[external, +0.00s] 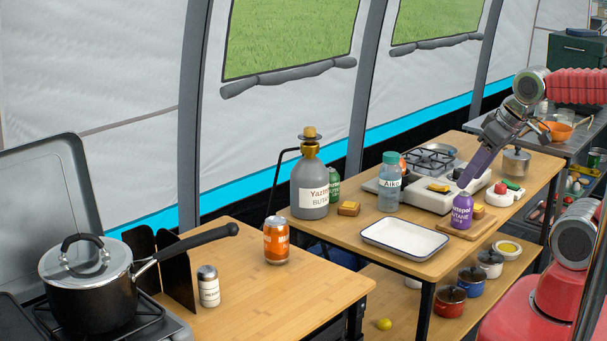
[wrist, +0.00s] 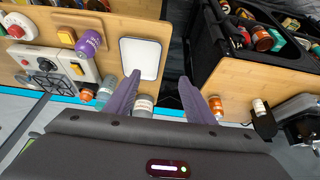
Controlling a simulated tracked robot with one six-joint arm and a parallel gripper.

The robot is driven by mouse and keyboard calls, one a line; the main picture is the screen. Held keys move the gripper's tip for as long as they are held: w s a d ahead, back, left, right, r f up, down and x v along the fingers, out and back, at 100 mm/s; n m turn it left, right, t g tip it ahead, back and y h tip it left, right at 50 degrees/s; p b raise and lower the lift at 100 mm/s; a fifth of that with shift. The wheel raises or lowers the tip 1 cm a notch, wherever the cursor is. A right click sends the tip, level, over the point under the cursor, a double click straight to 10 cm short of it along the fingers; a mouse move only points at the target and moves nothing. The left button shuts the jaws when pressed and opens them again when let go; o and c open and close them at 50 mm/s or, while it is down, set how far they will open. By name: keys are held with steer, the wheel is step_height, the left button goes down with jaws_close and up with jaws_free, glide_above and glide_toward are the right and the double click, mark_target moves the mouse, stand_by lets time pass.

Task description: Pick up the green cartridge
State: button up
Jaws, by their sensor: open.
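The green cartridge (external: 334,188) stands on the far side of the middle table in the external view, partly hidden behind a large grey gas bottle (external: 313,190). I cannot make it out in the wrist view, where my jaws and wrist housing cover part of the table. My gripper (external: 464,184) has purple fingers that slant down toward the right part of the table, well to the right of the green cartridge. In the wrist view my gripper (wrist: 160,82) has its fingers spread with nothing between them.
A purple butane cartridge (external: 461,212) stands below my fingertips in the external view, on a small board. A white tray (external: 404,239), a clear teal-capped bottle (external: 389,185) and a stove (external: 430,190) share the table. An orange can (external: 276,242) stands on the nearer table.

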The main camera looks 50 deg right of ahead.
steer(key=w+d+r+m+t+h, duration=0.1)
steer(key=w+d+r, duration=0.15)
steer(key=w, duration=0.45)
steer(key=w+d+r+t+h, duration=0.1)
steer(key=w+d, duration=0.2)
steer(key=w, duration=0.5)
steer(key=n+t+y, duration=0.1)
steer(key=t+y, duration=0.1)
steer(key=t, duration=0.3)
glide_above(330, 185)
steer(key=w+d, duration=0.2)
step_height(330, 185, down, 15)
steer(key=shift+w+d+f, duration=0.1)
steer(key=shift+w+d, duration=0.05)
steer(key=shift+w+f, duration=0.2)
steer(key=shift+f, duration=0.15)
steer(key=shift+f, duration=1.7)
